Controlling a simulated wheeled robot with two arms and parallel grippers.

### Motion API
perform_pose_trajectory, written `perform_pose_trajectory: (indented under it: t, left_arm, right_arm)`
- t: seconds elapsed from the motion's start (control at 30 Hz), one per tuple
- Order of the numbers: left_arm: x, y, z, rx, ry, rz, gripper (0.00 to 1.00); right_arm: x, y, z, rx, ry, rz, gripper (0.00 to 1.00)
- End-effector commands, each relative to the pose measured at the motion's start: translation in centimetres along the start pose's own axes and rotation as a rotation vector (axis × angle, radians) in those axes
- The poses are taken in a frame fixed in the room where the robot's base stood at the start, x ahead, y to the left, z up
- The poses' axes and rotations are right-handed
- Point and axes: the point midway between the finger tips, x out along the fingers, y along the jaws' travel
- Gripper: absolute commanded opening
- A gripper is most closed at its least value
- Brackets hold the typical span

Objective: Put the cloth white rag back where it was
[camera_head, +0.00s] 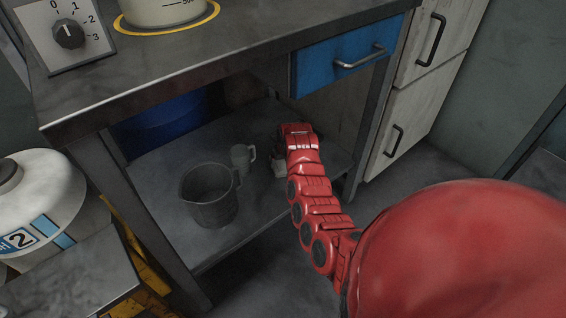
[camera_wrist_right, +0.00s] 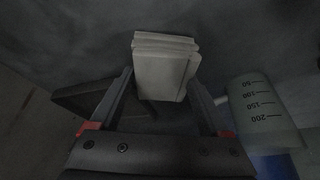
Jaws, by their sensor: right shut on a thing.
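The white rag (camera_wrist_right: 162,68) is a folded, layered block in the right wrist view. My right gripper (camera_wrist_right: 158,92) is shut on it, with one dark finger on each side. In the head view my right arm reaches under the workbench onto the lower shelf (camera_head: 258,209). The gripper's fingers are mostly hidden behind the arm in that view. I cannot tell whether the rag touches the shelf. My left gripper is in neither view.
A large grey jug (camera_head: 209,197) and a small measuring cup (camera_head: 242,158) stand on the shelf left of my arm. A graduated beaker (camera_wrist_right: 264,112) is close to the gripper's right in the wrist view. A blue drawer (camera_head: 340,60) hangs above; bench legs frame the opening.

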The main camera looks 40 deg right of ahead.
Motion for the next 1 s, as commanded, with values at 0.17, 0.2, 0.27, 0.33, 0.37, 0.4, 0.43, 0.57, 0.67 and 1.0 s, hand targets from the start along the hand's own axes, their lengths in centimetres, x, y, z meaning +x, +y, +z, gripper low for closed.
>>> perform_pose_trajectory:
  t: [0.17, 0.2, 0.27, 0.33, 0.37, 0.4, 0.43, 0.57, 0.67, 1.0]
  left_arm:
    - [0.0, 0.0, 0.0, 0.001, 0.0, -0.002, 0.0]
    - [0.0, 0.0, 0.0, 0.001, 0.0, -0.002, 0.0]
    - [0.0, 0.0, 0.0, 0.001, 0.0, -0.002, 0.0]
    - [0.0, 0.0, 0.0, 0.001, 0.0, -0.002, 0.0]
    - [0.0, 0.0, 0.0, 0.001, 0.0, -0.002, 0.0]
    - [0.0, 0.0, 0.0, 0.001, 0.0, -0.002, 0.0]
    - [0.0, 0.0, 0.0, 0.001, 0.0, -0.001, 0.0]
    - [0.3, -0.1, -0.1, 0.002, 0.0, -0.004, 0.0]
    - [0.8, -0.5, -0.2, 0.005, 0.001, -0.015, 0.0]
    - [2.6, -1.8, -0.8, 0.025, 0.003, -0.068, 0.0]
  right_arm:
    - [0.2, 0.0, 0.1, 0.0, -0.001, -0.001, 0.96]
    - [0.2, 0.0, 0.1, 0.0, -0.001, -0.001, 1.0]
    - [0.2, 0.0, 0.1, 0.0, -0.001, -0.001, 1.0]
    - [0.2, 0.0, 0.1, 0.0, -0.001, -0.001, 1.0]
    - [0.2, 0.0, 0.1, 0.0, -0.001, -0.001, 1.0]
    - [0.2, 0.0, 0.1, 0.0, -0.001, -0.001, 1.0]
    - [0.2, 0.0, 0.1, 0.0, 0.0, -0.001, 1.0]
    - [-0.7, -0.1, -0.2, 0.0, 0.002, 0.0, 1.0]
    - [-1.9, -0.1, -0.1, 0.0, -0.002, -0.002, 1.0]
    - [-8.5, -0.1, -0.2, 0.0, 0.002, -0.001, 1.0]
